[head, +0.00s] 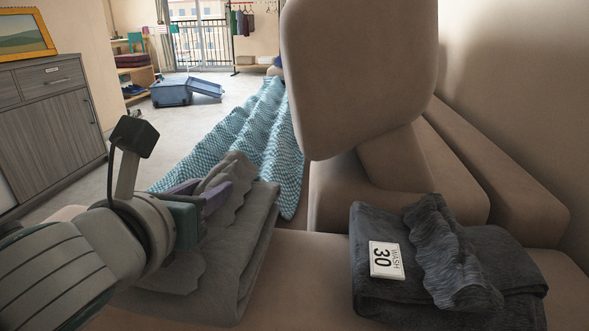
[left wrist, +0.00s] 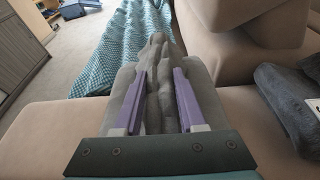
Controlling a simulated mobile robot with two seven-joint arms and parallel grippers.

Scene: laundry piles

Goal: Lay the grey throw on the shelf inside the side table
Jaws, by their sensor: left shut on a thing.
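A light grey folded throw (head: 243,255) lies on the beige sofa seat at lower left in the head view. It also shows in the left wrist view (left wrist: 155,115), bunched up between the purple fingers. My left gripper (head: 215,192) is shut on a gathered fold of this throw; most of the cloth still rests on the sofa. The fingers also show in the left wrist view (left wrist: 160,80), one on each side of the fold. My right gripper is not in view. I cannot make out a side table with an inner shelf.
A darker grey folded cloth (head: 440,285) with a "WASH 30" tag (head: 386,260) lies to the right on the sofa (head: 300,262). A blue patterned blanket (head: 255,130) drapes behind. A grey cabinet (head: 50,125) stands left; an open blue suitcase (head: 171,93) lies on clear floor.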

